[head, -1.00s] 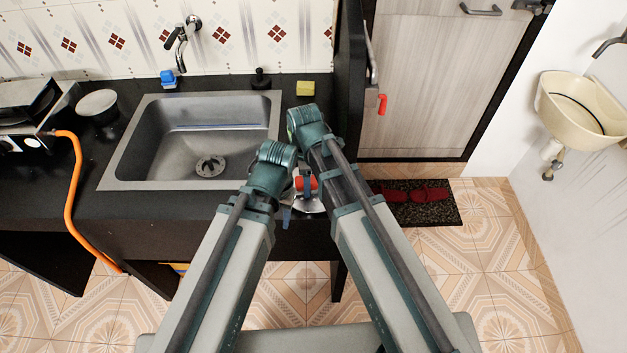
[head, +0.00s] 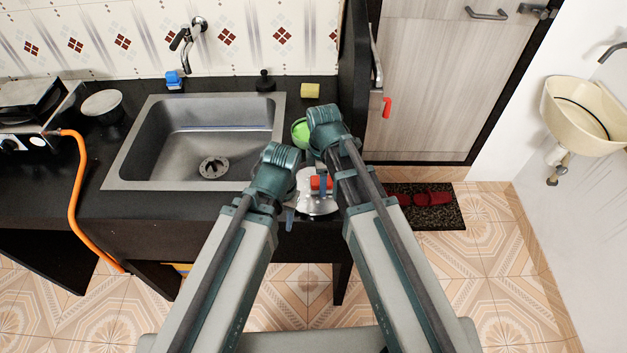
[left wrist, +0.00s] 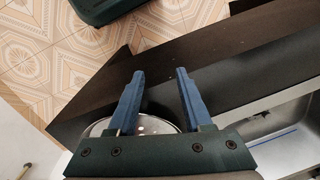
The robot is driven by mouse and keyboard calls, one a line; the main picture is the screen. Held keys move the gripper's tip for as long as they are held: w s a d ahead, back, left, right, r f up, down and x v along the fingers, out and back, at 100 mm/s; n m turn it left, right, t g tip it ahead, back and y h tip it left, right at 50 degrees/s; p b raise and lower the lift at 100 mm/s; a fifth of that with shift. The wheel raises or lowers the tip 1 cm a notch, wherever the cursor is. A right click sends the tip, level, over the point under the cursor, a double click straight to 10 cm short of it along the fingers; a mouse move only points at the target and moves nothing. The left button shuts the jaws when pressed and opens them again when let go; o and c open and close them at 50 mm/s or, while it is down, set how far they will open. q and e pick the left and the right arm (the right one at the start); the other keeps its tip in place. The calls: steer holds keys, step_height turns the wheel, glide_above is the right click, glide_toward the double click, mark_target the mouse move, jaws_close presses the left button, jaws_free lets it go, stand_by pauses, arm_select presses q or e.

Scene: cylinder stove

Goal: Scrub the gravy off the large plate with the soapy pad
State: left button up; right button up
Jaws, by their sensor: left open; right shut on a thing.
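A pale, shiny round plate (head: 318,206) shows between my arms at the counter's front edge, largely hidden by them. Its rim shows in the left wrist view (left wrist: 150,125) below the fingers. My right gripper (head: 322,183) is over the plate, shut on a small red block (head: 316,182), which may be the pad. My left gripper (head: 290,218) is by the plate's left side. In the left wrist view its blue fingers (left wrist: 160,75) are apart with nothing between the tips. I cannot make out any gravy.
The sink (head: 205,140) lies left of my arms. A yellow sponge (head: 310,90) and a dark bottle (head: 264,80) stand behind. A green round thing (head: 300,132) is partly hidden by my right arm. A dark partition (head: 353,90) bounds the counter's right.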

mark_target(310, 188)
steer(key=shift+d, duration=0.35)
steer(key=shift+f, duration=0.15)
steer(key=shift+s+a, duration=0.1)
steer(key=shift+a, duration=1.95)
steer(key=shift+r, duration=0.25)
step_height(310, 188, up, 6)
steer(key=p, duration=0.6)
steer(key=shift+d, duration=0.1)
